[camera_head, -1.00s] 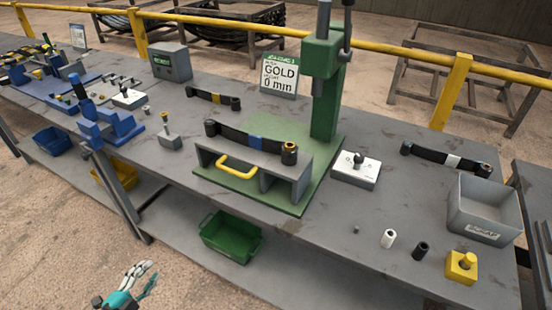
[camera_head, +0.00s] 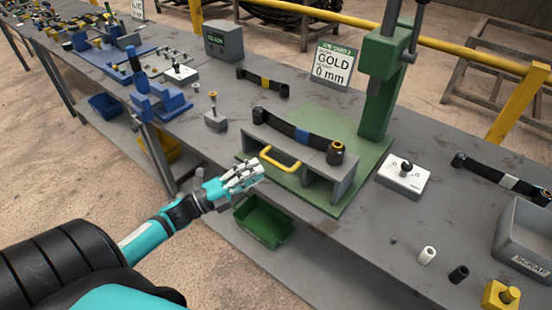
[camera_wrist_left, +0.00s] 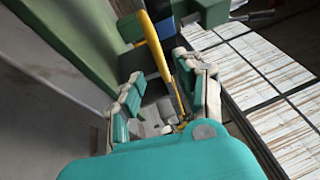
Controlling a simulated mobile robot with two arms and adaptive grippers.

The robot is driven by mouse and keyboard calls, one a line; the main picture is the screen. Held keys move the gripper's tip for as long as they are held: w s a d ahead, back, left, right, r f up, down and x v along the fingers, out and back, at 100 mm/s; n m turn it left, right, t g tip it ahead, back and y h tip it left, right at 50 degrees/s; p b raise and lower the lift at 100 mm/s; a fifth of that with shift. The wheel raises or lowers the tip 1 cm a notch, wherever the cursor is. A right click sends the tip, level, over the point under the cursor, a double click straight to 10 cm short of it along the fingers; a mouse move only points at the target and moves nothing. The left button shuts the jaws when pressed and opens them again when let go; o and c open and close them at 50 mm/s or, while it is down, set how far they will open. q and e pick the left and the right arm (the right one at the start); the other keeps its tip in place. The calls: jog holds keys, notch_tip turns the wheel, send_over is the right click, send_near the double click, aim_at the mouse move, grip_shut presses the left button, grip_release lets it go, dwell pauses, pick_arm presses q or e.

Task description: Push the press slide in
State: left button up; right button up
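The press slide (camera_head: 343,182) is a grey block with an open front and a yellow handle (camera_head: 279,160). It sits towards the front of a green base plate, forward of the green press column (camera_head: 383,85). A black leaf spring (camera_head: 297,134) with a blue band lies on top of it. My left gripper (camera_head: 250,173) is just in front of the yellow handle, at its left. In the left wrist view, my left gripper's fingers (camera_wrist_left: 165,93) are spread, and the yellow handle (camera_wrist_left: 155,50) shows between and beyond them. Contact cannot be told. My right gripper is not in view.
A green bin (camera_head: 264,222) sits on the lower shelf below the slide. A white box with a black knob (camera_head: 403,176) stands right of the press. A GOLD sign (camera_head: 333,66) stands behind. A grey scrap bin (camera_head: 524,240) is at the right edge.

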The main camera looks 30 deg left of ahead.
aim_at(275, 163)
pick_arm(q)
jog(key=p+x, duration=0.1)
jog(key=x, duration=0.5)
jog(key=shift+w+d, duration=0.2)
jog(key=shift+w, duration=0.05)
grip_shut()
